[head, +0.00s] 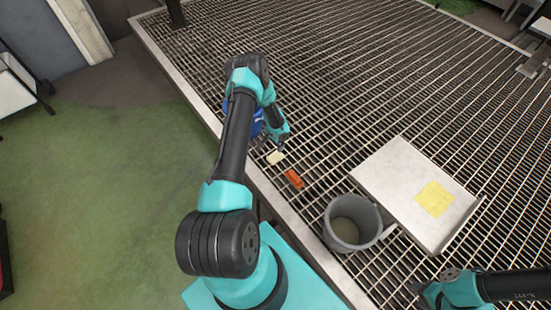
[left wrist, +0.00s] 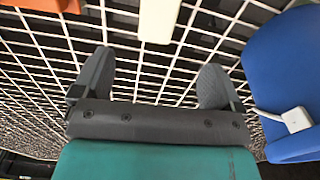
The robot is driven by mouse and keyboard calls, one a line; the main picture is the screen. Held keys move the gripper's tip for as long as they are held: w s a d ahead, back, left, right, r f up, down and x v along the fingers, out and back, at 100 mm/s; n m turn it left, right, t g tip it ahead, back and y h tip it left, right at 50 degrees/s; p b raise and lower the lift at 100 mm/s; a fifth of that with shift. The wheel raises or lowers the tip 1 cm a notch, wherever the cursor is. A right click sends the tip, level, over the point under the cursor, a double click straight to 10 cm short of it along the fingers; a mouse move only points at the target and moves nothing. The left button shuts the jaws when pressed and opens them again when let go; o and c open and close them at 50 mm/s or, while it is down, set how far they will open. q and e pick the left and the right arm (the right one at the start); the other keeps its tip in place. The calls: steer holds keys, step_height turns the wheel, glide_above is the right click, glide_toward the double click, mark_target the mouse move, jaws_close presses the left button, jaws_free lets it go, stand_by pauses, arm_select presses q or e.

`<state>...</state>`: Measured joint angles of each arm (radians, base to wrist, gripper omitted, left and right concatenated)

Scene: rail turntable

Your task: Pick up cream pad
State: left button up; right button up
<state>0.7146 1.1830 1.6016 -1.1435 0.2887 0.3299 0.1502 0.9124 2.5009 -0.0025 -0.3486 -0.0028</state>
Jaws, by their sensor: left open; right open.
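The cream pad (head: 275,157) is a small pale block lying on the metal grating, just beyond the fingertips of my left gripper (head: 281,143). In the left wrist view the cream pad (left wrist: 159,20) is at the top centre, cut off by the picture's edge. It lies ahead of the two spread fingers of my left gripper (left wrist: 157,78), with bare grating between them. My left gripper is open and empty. My right gripper (head: 418,289) is at the lower right edge of the grating, far from the pad; its fingers are small and partly hidden.
An orange block (head: 294,179) lies close to the pad. A blue object (head: 257,123) is partly behind my left arm; it also shows in the left wrist view (left wrist: 285,75). A grey bucket (head: 353,222) and a pale tray (head: 395,172) with a yellow square (head: 435,198) stand right.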

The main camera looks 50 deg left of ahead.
arm_select(q)
glide_above(275, 156)
step_height(275, 156, down, 7)
steer(key=shift+s+r, duration=0.1)
steer(key=shift+s, duration=0.05)
steer(key=shift+f, duration=0.2)
steer(key=shift+w+d+f, duration=0.1)
steer(key=shift+f, duration=1.15)
steer(key=shift+w+f, duration=0.1)
steer(key=shift+f, duration=1.15)
steer(key=c, duration=1)
steer(key=shift+r, duration=0.2)
